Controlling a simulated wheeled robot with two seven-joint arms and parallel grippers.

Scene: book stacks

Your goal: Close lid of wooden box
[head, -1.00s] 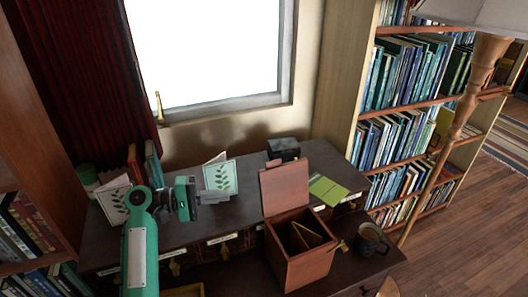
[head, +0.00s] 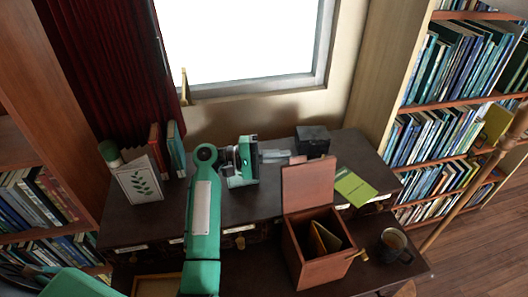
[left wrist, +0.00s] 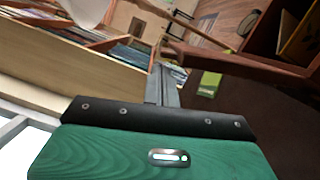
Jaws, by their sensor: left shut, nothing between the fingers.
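The wooden box (head: 318,272) stands on the desk in the head view, with its reddish-brown lid (head: 308,188) raised upright at its back edge. A yellowish flat item (head: 322,240) leans inside the open box. The box is partly in the left wrist view, at the upper right, with the yellowish item (left wrist: 300,42) in it. My left gripper (head: 286,156) is shut and empty, its fingers pointing right near the upper left corner of the lid. The shut fingers (left wrist: 164,85) show in the left wrist view; whether they touch the lid is unclear. My right gripper is not in view.
A black box (head: 312,141) and green booklet (head: 354,188) lie on the desk behind and right of the lid. A mug (head: 393,246) stands right of the box. A leaf-print card (head: 140,182) and books (head: 168,148) stand at the left.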

